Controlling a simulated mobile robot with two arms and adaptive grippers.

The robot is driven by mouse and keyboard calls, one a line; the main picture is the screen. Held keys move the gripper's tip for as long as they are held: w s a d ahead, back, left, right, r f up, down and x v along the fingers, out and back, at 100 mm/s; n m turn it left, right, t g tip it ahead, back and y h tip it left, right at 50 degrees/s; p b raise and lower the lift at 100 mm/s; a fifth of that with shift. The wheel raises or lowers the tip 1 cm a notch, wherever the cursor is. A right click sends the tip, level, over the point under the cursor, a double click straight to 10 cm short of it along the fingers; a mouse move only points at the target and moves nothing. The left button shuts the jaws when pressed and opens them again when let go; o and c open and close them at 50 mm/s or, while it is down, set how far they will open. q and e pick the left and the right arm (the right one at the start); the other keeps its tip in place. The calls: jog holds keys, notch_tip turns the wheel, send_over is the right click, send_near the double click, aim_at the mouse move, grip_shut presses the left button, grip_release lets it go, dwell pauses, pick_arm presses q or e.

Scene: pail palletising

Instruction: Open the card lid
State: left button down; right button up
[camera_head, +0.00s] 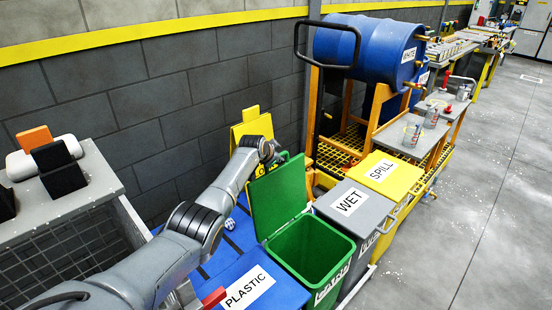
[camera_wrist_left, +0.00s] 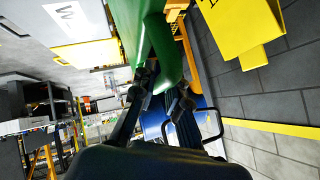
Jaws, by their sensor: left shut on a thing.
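The green bin (camera_head: 313,248) stands open in the row of bins, and its dark green inside shows. Its front label is seen at a steep angle. The green card lid (camera_head: 279,200) stands raised, roughly upright, at the bin's back left side. My left gripper (camera_head: 275,157) is at the lid's upper edge, shut on it. In the left wrist view the lid (camera_wrist_left: 148,35) runs down to between the dark fingers of my left gripper (camera_wrist_left: 164,88). My right gripper is not in view.
The blue PLASTIC lid (camera_head: 250,290) is closed in front, and the grey WET lid (camera_head: 350,204) and yellow SPILL lid (camera_head: 383,174) are closed behind. A yellow folding sign (camera_head: 250,125) stands by the wall. A blue drum (camera_head: 370,50) lies on a cart. The floor at right is clear.

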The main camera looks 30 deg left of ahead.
pick_arm(q)
jog(key=shift+r, duration=0.1)
jog(key=c, duration=1.3)
grip_release()
jog(key=shift+c, duration=0.2)
notch_tip(320, 180, up, 10)
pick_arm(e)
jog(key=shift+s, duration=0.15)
pick_arm(q)
jog(key=shift+r, duration=0.1)
